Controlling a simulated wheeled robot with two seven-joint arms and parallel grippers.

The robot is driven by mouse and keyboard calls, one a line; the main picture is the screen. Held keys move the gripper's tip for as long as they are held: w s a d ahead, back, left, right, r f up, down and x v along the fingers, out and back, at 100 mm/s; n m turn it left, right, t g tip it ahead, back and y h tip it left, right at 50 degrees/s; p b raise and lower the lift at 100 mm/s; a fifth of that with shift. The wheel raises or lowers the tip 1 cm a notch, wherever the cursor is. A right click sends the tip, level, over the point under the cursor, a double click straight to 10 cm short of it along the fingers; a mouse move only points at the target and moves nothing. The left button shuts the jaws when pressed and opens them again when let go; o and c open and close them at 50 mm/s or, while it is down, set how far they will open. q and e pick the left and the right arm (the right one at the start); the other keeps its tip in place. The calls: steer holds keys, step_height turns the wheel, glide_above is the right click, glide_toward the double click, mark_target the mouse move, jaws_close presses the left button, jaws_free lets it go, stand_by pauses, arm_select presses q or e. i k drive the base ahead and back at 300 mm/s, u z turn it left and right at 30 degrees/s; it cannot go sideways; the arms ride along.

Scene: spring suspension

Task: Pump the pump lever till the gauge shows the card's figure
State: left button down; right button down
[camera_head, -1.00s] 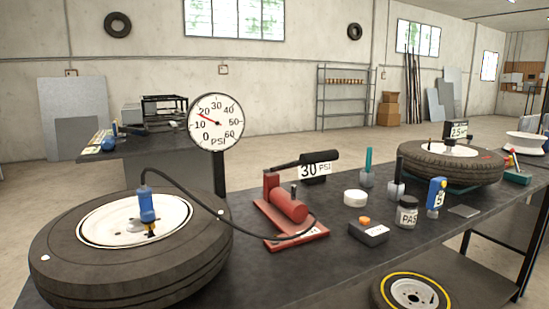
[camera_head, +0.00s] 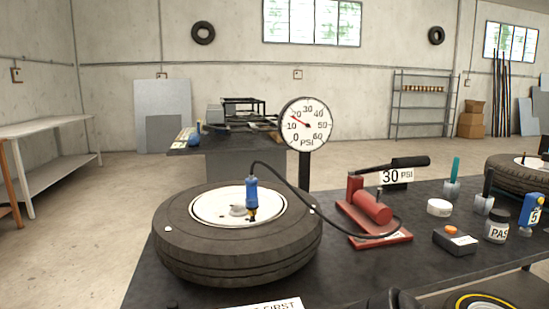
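The red pump (camera_head: 373,208) stands on the dark bench, its black-handled lever (camera_head: 408,163) slanting slightly up to the right. The card (camera_head: 391,176) behind the lever reads 30 PSI. The round gauge (camera_head: 306,125) stands on a post behind the tyre; its red needle points between 10 and 20. A black hose (camera_head: 300,178) runs from the pump to a blue fitting (camera_head: 252,193) on the wheel of the large tyre (camera_head: 235,258). Neither gripper is clearly in view, and nothing is seen touching the lever.
Right of the pump stand a white roll (camera_head: 439,207), a black box with an orange button (camera_head: 455,241), a PAS-labelled jar (camera_head: 497,229) and a blue tool (camera_head: 530,210). A partly cut-off sign (camera_head: 272,306) and an unclear dark shape (camera_head: 396,299) show at the bottom edge.

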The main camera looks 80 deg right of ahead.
mark_target(415, 161)
steer(key=u, duration=0.3)
steer(key=k, duration=1.9)
steer(key=z, duration=1.45)
